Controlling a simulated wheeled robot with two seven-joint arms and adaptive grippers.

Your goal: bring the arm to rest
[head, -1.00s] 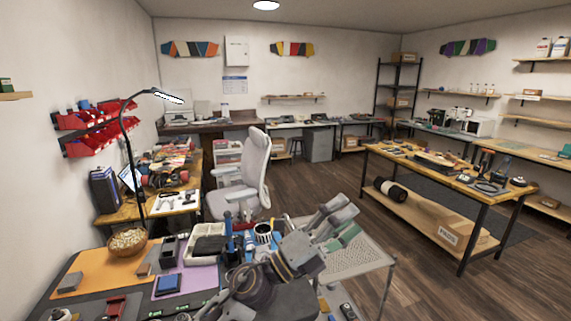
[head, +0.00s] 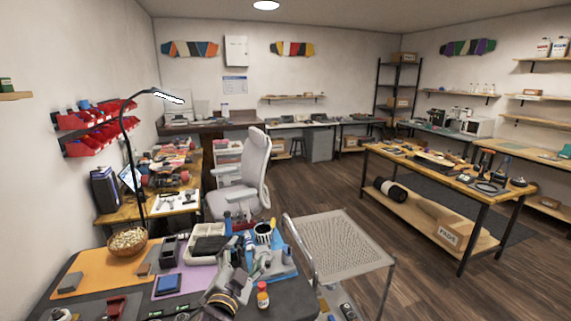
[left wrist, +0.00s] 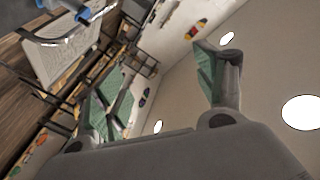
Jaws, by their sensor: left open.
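My left arm comes in at the bottom of the head view, drawn in low over the near bench. Its gripper (head: 252,266) shows small there among the bench items, so its fingers are hard to make out. In the left wrist view the left gripper (left wrist: 162,95) has its two green-padded fingers spread wide apart. Nothing is between them; wall, ceiling and lights show behind. My right gripper is not in view.
The near bench holds an orange mat (head: 100,268), a wooden bowl (head: 127,242), a white tray (head: 204,250) and an orange bottle (head: 263,296) close to my arm. A mesh-topped cart (head: 345,245) stands right of it. An office chair (head: 252,172) is behind.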

